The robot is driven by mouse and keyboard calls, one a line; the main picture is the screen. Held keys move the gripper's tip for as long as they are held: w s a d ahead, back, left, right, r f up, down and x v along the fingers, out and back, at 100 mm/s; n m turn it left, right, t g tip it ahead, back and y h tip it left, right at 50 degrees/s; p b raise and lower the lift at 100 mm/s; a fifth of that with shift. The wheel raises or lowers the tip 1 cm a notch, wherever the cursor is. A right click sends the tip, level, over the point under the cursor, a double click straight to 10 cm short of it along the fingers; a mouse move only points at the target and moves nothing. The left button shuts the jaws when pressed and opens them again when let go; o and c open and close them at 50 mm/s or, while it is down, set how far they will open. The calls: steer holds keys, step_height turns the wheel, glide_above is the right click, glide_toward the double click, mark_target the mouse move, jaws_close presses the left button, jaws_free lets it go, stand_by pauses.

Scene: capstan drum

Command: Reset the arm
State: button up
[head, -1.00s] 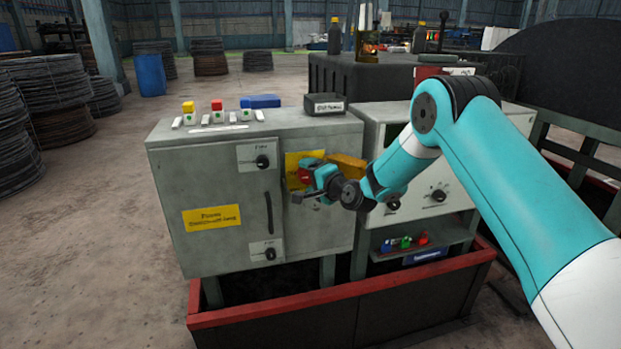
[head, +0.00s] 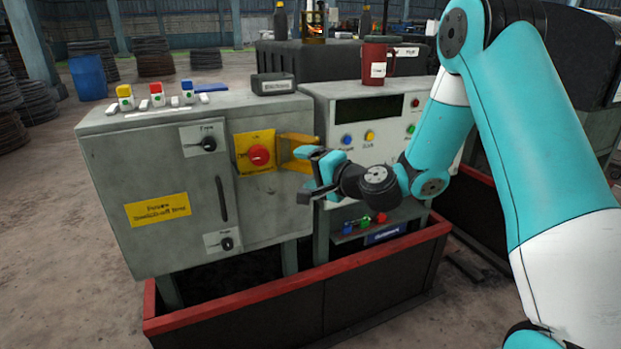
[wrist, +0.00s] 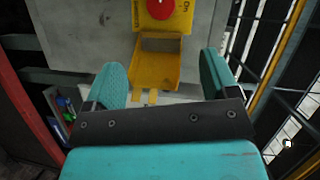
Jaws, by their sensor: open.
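My gripper (head: 312,178) is open and empty in the head view, in front of the gap between the grey cabinet (head: 130,240) and the white panel box (head: 330,110). A red round button on a yellow plate (head: 258,155) is on the cabinet's front, left of my gripper. A yellow bracket or flap (head: 297,143) stands out beside it, just behind my gripper. In the wrist view, my two teal fingers (wrist: 163,85) are spread wide, with the yellow bracket (wrist: 157,65) ahead between them and the red button (wrist: 161,8) at the top edge.
A red-rimmed trough (head: 300,275) lies below the cabinet. Small coloured parts (head: 364,222) sit on a shelf under the panel box. A black labelled box (head: 273,84) and coloured switches (head: 155,95) are on the cabinet top. A red mug (head: 377,60) stands behind. Open floor is at left.

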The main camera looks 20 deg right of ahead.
steer(key=shift+s+d, duration=0.15)
steer(key=shift+s, duration=0.15)
steer(key=shift+r, duration=0.1)
steer(key=s+a+r+n+g+y+p, duration=0.2)
steer(key=s+a+r+n+g, duration=0.25)
steer(key=s+a+n, duration=0.2)
steer(key=s+a+r+n+g+y+p, duration=0.2)
steer(key=s+a+r+n+g+p, duration=0.15)
steer(key=s+a+n+g, duration=0.35)
steer(key=s+d+r+n+g+h+p, duration=0.1)
steer(key=s+r+n+g+h, duration=0.1)
steer(key=s, duration=0.8)
steer(key=s+d+r+n+g+h+p, duration=0.1)
steer(key=s+r+n+h, duration=0.1)
steer(key=s, duration=0.7)
steer(key=shift+s+n+g+h, duration=0.4)
steer(key=shift+n+h, duration=0.15)
steer(key=shift+h, duration=0.45)
steer(key=shift+r, duration=0.1)
